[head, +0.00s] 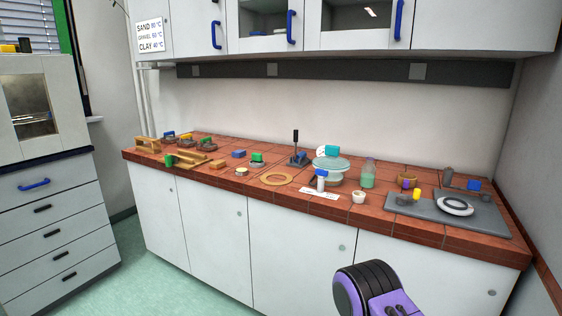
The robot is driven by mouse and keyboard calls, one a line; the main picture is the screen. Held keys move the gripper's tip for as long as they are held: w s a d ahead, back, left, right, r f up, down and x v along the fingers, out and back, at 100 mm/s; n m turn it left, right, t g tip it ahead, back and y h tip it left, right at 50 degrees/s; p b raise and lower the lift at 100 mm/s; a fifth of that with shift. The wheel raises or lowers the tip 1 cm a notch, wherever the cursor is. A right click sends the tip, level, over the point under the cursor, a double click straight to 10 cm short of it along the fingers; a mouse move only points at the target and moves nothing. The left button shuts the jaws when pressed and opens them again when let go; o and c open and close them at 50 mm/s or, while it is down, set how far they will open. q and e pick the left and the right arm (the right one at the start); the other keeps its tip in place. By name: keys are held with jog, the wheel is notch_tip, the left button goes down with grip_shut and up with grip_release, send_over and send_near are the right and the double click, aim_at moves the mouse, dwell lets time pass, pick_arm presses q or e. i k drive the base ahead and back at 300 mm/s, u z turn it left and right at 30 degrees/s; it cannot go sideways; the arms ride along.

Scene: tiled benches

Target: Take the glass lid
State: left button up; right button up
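A glass lid (331,163) with a pale greenish rim lies on top of a round glass bowl (327,179) on the tiled bench. A cyan block (332,150) shows at the top of the lid, probably its knob. A small white bottle with a blue cap (321,181) stands in front of the bowl and hides part of it. Neither of my grippers is in the head view. A black and purple link of my own arm shows at the bottom, well in front of the bench and apart from everything on it.
The red tiled bench top (225,182) holds several small items. A grey board (450,215) lies at right. Wall cabinets (350,38) hang above. The floor (165,262) in front is clear.

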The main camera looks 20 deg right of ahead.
aim_at(331, 160)
jog(key=i, duration=1.2)
jog(key=z, duration=2.05)
